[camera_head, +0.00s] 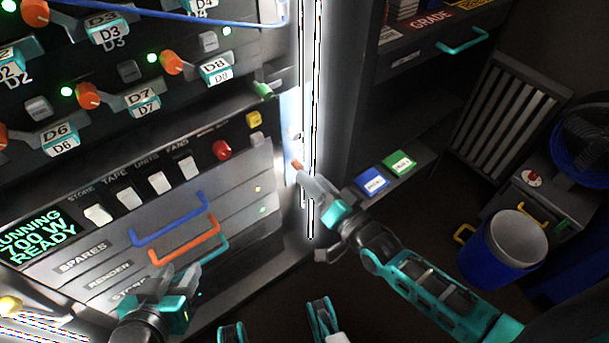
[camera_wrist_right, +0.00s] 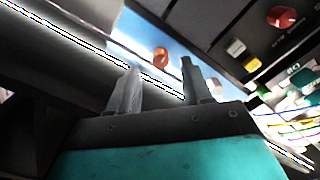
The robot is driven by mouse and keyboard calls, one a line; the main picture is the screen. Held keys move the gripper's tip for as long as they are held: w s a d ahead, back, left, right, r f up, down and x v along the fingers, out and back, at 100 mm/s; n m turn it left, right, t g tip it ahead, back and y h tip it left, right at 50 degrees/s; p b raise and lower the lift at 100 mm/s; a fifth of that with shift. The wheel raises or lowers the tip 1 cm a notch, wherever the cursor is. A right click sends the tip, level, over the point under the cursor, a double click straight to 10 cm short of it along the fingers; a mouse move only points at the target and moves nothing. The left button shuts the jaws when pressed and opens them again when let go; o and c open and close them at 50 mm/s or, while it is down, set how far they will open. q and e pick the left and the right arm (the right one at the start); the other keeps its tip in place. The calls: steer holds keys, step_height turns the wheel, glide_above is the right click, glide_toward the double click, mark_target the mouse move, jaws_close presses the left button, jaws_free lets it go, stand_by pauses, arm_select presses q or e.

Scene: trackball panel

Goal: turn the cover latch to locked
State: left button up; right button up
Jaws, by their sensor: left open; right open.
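A small orange-brown knob (camera_head: 297,165), which looks like the cover latch, sits on a narrow pale-blue strip at the right edge of the rack. In the right wrist view the knob (camera_wrist_right: 160,57) shows round, beyond the gap between the fingertips. I cannot read its turned position. My right gripper (camera_head: 316,216) is open and empty, just right of and below the knob; no contact is clear. The fingers also show in the right wrist view (camera_wrist_right: 160,84), apart. My left gripper (camera_head: 188,278) is open in front of the lower drawers, by the teal handle.
The rack front carries a red button (camera_head: 222,149), a yellow button (camera_head: 254,118), white switches and drawers with blue (camera_head: 170,222) and orange handles. A bright vertical light strip (camera_head: 306,100) runs beside the knob. A blue bin (camera_head: 505,245) stands far right. Dark floor lies between.

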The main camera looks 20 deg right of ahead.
mark_target(299, 165)
steer(key=x, duration=0.3)
steer(key=shift+w+a+b, duration=0.15)
steer(key=shift+w+b, duration=0.1)
steer(key=shift+b, duration=0.05)
jaws_close()
